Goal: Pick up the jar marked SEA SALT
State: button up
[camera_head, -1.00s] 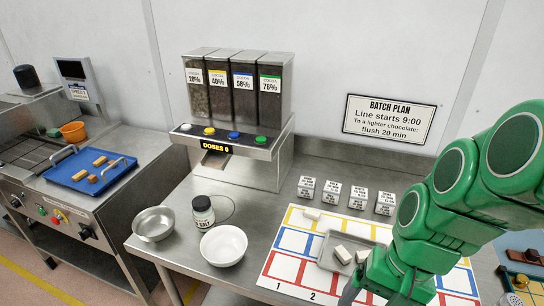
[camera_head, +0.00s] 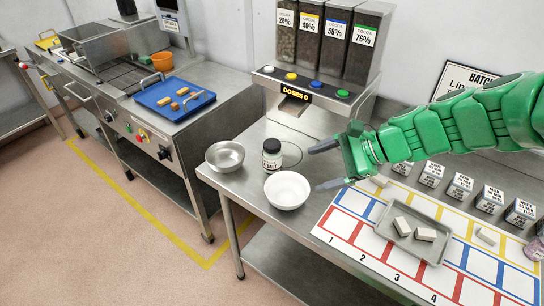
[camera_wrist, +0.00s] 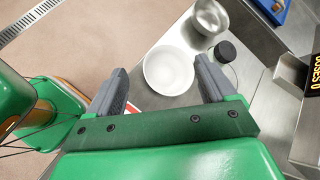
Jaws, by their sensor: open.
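The SEA SALT jar (camera_head: 272,154) is clear with a dark lid and a white label that partly reads "SALT". It stands upright on the steel table (camera_head: 232,185), between a metal bowl (camera_head: 225,156) and a white bowl (camera_head: 287,190). In the wrist view its dark lid (camera_wrist: 225,51) shows just beyond the right finger. My gripper (camera_head: 322,166) is open and empty, to the right of the jar and apart from it. In the wrist view the white bowl (camera_wrist: 168,70) lies between the fingertips of my gripper (camera_wrist: 163,82).
The dose dispenser (camera_head: 318,95) stands behind the jar. A grid mat (camera_head: 345,222) with a grey tray (camera_head: 381,228) of pale blocks lies to the right. Small labelled boxes (camera_head: 460,187) stand behind the mat. A blue tray (camera_head: 160,103) is on the machine at left.

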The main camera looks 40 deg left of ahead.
jog(key=w+a+f+m+y, duration=0.25)
jog(key=w+a+m, duration=0.2)
jog(key=a, duration=0.25)
jog(key=m, duration=0.3)
send_near(274, 144)
jog(key=s+a+f, duration=0.2)
jog(key=shift+t+y, duration=0.3)
jog(key=shift+y, duration=0.25)
jog(key=shift+w+x, duration=0.25)
jog(key=shift+x, duration=1.65)
jog(key=shift+w+x, duration=0.2)
jog(key=shift+x, duration=1.7)
jog(key=shift+a, duration=0.15)
jog(key=shift+c, duration=0.3)
jog(key=c, duration=1.2)
jog(key=shift+o, duration=0.2)
jog(key=shift+r, duration=0.1)
